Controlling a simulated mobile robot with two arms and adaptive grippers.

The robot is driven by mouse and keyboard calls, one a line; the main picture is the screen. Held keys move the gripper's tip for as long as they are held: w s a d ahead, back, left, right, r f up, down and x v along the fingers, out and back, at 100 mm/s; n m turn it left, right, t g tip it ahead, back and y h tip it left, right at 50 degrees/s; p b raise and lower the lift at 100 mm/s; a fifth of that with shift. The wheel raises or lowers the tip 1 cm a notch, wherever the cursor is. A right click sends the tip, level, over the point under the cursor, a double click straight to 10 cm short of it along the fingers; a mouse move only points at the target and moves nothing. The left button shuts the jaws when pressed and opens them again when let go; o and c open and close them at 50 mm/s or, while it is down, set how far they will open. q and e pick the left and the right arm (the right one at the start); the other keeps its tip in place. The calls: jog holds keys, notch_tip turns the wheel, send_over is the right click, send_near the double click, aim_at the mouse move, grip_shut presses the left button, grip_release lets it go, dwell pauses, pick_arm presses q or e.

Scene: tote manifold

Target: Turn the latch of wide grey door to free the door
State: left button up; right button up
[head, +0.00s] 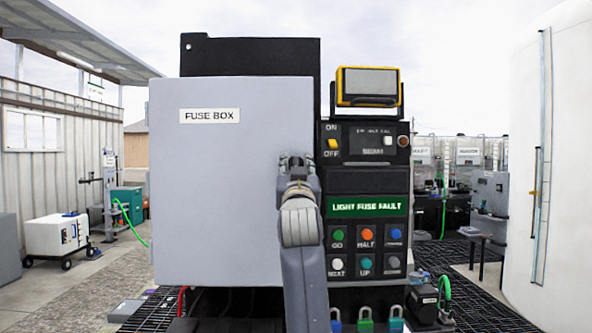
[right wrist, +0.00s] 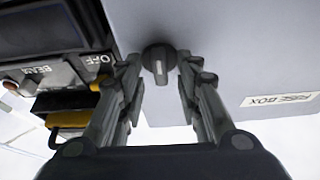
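The wide grey door (head: 215,200) of the fuse box is at the centre left of the head view, looks closed, and carries a "FUSE BOX" label. Its latch, a dark round knob (right wrist: 158,58) with a pale mark, shows near the door's edge in the right wrist view. In the head view the latch is hidden behind my right gripper (head: 296,160). In the right wrist view my right gripper (right wrist: 160,80) is open, its two fingers on either side of the knob with a visible gap to each. My left gripper is not in view.
A control panel (head: 367,180) with a switch, coloured buttons and a "LIGHT FUSE FAULT" sign stands right of the door. A yellow-framed lamp (head: 368,82) sits above it. Several padlocks (head: 365,318) hang below. A large white tank (head: 555,160) stands at far right.

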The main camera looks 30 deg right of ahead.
jog(key=shift+f, duration=0.25)
jog(key=v, duration=1.1)
jog(key=shift+s+a, duration=0.2)
jog(key=shift+s, duration=0.15)
jog(key=shift+f, duration=0.1)
